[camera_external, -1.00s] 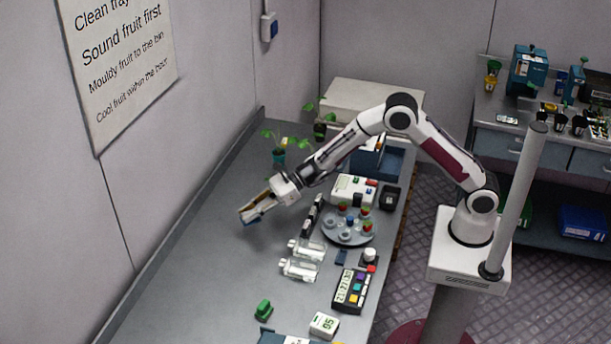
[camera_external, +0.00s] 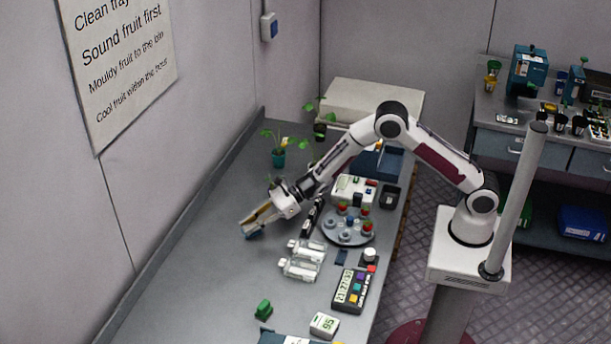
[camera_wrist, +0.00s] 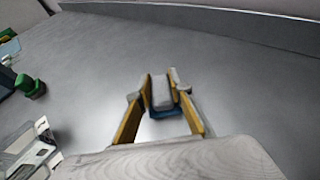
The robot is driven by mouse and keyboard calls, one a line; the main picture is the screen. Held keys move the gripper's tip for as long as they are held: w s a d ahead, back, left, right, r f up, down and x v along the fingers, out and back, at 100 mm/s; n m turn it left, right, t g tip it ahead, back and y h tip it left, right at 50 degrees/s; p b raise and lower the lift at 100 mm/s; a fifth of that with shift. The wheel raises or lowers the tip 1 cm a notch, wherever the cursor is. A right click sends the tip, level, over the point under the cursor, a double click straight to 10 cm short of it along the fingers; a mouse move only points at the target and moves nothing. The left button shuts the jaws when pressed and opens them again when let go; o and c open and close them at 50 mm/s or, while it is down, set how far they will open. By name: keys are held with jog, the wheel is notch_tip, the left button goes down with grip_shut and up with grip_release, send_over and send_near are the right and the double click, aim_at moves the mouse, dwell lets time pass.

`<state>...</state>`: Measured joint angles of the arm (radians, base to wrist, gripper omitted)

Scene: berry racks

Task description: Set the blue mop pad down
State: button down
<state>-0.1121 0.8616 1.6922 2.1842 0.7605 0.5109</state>
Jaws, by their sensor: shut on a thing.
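The blue mop pad (camera_external: 254,235) is at the tip of my gripper (camera_external: 256,222), low over the grey bench, left of the clear bottles. In the wrist view my gripper (camera_wrist: 160,93) has its yellow-sided fingers shut on the pad's grey upper part (camera_wrist: 162,95). The blue underside of the mop pad (camera_wrist: 165,112) shows below. I cannot tell whether the pad touches the bench.
The bench (camera_external: 210,270) is clear around the pad. Two clear bottles (camera_external: 302,262) lie to its right, with a round grey tray (camera_external: 347,238) beyond. A potted plant (camera_external: 278,157) stands behind. A raised edge (camera_wrist: 240,22) runs along the wall.

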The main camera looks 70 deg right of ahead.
jog(key=shift+f, duration=0.25)
jog(key=shift+f, duration=0.15)
jog(key=c, duration=1.8)
grip_release()
jog(key=shift+r, duration=0.2)
jog(key=shift+s+d+r, duration=0.1)
jog(key=shift+s+d, duration=0.1)
jog(key=v, duration=1.1)
jog(key=shift+s+d, duration=0.1)
jog(key=shift+s, duration=0.05)
